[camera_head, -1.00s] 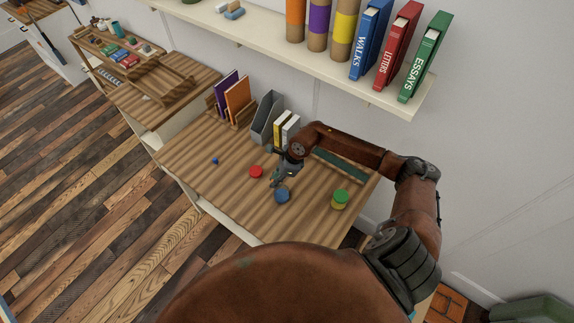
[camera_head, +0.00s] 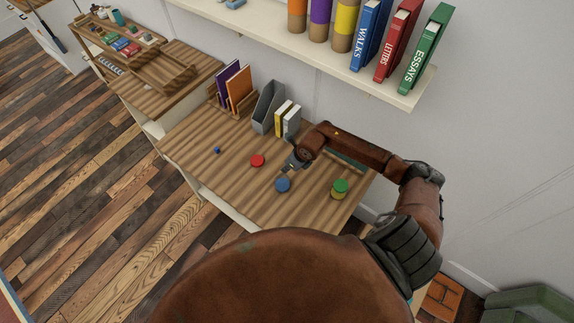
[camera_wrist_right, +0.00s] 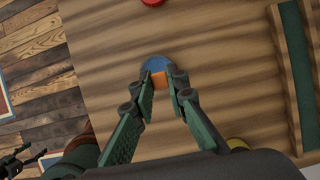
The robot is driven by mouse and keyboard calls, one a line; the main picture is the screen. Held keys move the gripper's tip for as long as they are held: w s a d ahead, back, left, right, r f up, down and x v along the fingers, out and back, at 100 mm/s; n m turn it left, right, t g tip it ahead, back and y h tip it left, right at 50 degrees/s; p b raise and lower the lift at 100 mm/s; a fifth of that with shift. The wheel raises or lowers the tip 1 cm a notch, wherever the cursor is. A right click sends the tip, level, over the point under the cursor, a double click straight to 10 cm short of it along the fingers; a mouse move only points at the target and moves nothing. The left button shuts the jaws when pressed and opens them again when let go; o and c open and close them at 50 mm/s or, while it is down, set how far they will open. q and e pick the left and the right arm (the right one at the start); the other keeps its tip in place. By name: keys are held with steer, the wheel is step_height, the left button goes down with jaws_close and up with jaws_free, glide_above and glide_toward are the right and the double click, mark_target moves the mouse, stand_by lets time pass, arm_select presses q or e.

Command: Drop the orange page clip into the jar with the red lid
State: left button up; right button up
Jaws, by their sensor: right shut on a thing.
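The orange page clip (camera_wrist_right: 160,80) is between the fingertips of my right gripper (camera_wrist_right: 161,82) in the wrist view. In the head view that gripper (camera_head: 288,170) is over the desk, just behind the jar with the blue lid (camera_head: 283,185). The blue lid (camera_wrist_right: 157,64) shows just beyond the fingertips in the wrist view. The jar with the red lid (camera_head: 257,160) stands to the left of my right gripper. The red lid (camera_wrist_right: 152,2) is cut by the top edge of the wrist view. A dark forked shape, seemingly my left gripper (camera_wrist_right: 24,162), shows at the lower left; its jaws are unclear.
A jar with a green lid (camera_head: 340,187) stands at the right of the desk (camera_head: 215,180). A small blue object (camera_head: 217,150) lies at the left. A grey file holder (camera_head: 268,107) and upright books (camera_head: 238,87) line the back. A shelf (camera_head: 300,47) overhangs the wall side.

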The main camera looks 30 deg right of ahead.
steer(key=shift+f+b, duration=0.3)
steer(key=shift+f, duration=0.55)
steer(key=o, duration=0.8)
steer(key=v, duration=1.2)
